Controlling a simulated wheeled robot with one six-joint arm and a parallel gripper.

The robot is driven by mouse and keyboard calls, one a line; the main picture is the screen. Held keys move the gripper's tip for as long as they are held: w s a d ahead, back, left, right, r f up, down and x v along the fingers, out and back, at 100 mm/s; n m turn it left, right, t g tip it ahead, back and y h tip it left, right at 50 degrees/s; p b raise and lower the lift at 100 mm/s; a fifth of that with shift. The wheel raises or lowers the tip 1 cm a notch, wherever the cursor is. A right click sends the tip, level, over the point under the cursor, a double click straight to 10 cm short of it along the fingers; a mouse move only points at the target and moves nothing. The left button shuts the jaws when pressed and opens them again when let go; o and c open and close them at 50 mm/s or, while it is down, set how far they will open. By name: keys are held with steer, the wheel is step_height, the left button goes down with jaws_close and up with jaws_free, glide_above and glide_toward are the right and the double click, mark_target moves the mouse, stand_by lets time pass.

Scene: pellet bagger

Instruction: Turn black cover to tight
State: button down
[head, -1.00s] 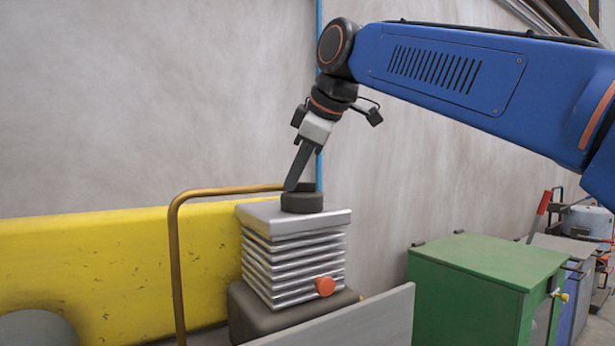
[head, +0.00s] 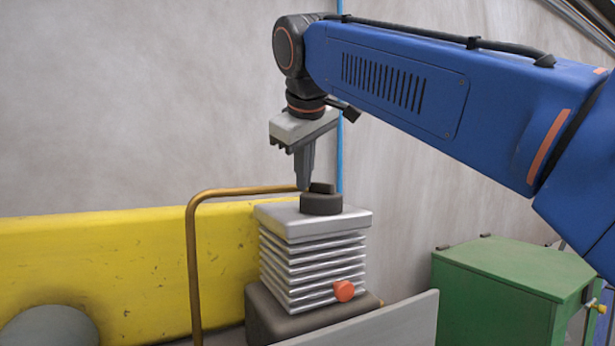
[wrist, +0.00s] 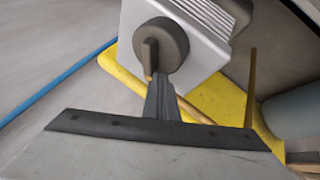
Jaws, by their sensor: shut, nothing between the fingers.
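The black cover (head: 321,205) is a round dark cap with a raised bar across its top. It sits on the silver finned block (head: 313,224). In the wrist view the cover (wrist: 172,45) shows from above, with its bar (wrist: 149,57) near the left side of its face. My gripper (head: 303,187) points down with its fingers shut and empty. Its tips are at the left end of the bar, close to or touching it; I cannot tell which. In the wrist view the shut fingers (wrist: 160,83) end beside the lower end of the bar.
A brass-coloured pipe (head: 192,260) rises and bends toward the block from the left. A red-orange knob (head: 344,291) sticks out of the block's front. A yellow barrier (head: 100,260) stands behind, a grey panel (head: 400,318) in front, and a green cabinet (head: 500,275) at right.

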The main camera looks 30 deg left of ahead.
steer(key=shift+w+a+m+h, duration=0.2)
steer(key=shift+m+h, duration=0.1)
steer(key=shift+m, duration=0.3)
steer(key=shift+w+a, duration=0.15)
stand_by(0.3)
steer(key=shift+w+d, duration=0.2)
steer(key=shift+d, duration=0.5)
